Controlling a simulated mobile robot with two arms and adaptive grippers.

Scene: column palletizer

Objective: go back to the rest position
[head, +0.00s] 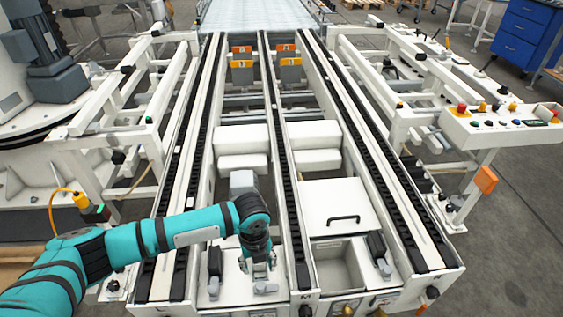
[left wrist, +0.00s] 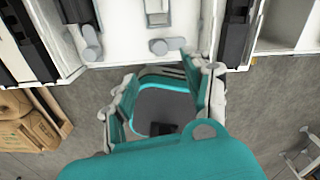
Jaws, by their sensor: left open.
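My left arm reaches in from the lower left of the head view. Its left gripper (head: 259,268) points down over the near end of the white conveyor frame (head: 233,275). In the left wrist view the left gripper (left wrist: 163,95) has its fingers spread apart, with nothing held between them. It lies near the front edge of the conveyor frame in that view. I cannot tell its exact height above the frame. My right gripper shows in neither view.
Black chain tracks (head: 290,200) run away from me. A white lid with a black handle (head: 343,219) lies right of the gripper. A control panel (head: 500,122) stands at the right. Cardboard boxes (left wrist: 30,125) are at the left in the wrist view. Grey floor lies before the frame.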

